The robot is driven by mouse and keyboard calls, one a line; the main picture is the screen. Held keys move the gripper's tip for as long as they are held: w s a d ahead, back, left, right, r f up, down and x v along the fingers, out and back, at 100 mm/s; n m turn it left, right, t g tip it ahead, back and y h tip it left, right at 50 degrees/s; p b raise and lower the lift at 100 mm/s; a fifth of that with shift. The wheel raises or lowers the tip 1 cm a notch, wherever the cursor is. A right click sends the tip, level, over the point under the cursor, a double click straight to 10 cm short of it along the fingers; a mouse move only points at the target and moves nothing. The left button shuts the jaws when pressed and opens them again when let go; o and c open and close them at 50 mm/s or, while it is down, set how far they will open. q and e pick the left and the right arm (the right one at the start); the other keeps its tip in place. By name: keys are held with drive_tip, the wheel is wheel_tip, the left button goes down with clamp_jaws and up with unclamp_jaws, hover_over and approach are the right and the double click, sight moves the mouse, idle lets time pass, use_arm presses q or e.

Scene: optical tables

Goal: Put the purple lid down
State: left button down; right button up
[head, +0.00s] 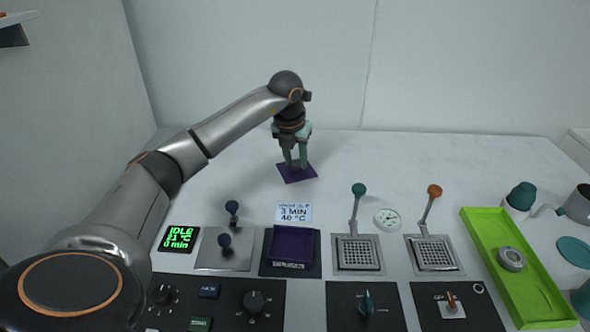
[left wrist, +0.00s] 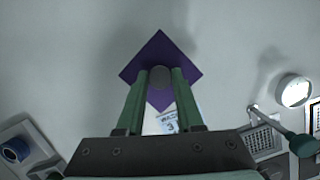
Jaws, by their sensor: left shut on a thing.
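The purple lid (head: 297,174) is a thin square plate at the back middle of the white table, behind the control panels. My left gripper (head: 295,163) points down over it and is shut on its knob. In the left wrist view the lid (left wrist: 160,62) lies beyond the green fingers, with the dark round knob (left wrist: 159,78) between the fingertips. The lid is close to the table top; I cannot tell whether it touches. My right gripper is not in view.
A purple open box (head: 291,246) sits in a dark panel nearer me, with a label card (head: 294,213) behind it. Levers with teal (head: 359,189) and orange (head: 434,191) knobs stand to the right. A green tray (head: 525,275) lies far right. The table around the lid is clear.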

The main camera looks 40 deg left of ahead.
sight(294, 163)
use_arm(q)
drive_tip(key=shift+w+a+f, duration=0.1)
drive_tip(key=shift+a+f, duration=0.05)
drive_tip(key=shift+f, duration=0.05)
drive_tip(key=shift+a+f, duration=0.1)
drive_tip(key=shift+f, duration=1.6)
drive_tip(key=shift+f, duration=0.1)
drive_tip(key=c, duration=0.5)
unclamp_jaws()
drive_tip(key=shift+c, duration=0.2)
drive_tip(key=v, duration=1.2)
drive_tip(key=shift+p, duration=0.35)
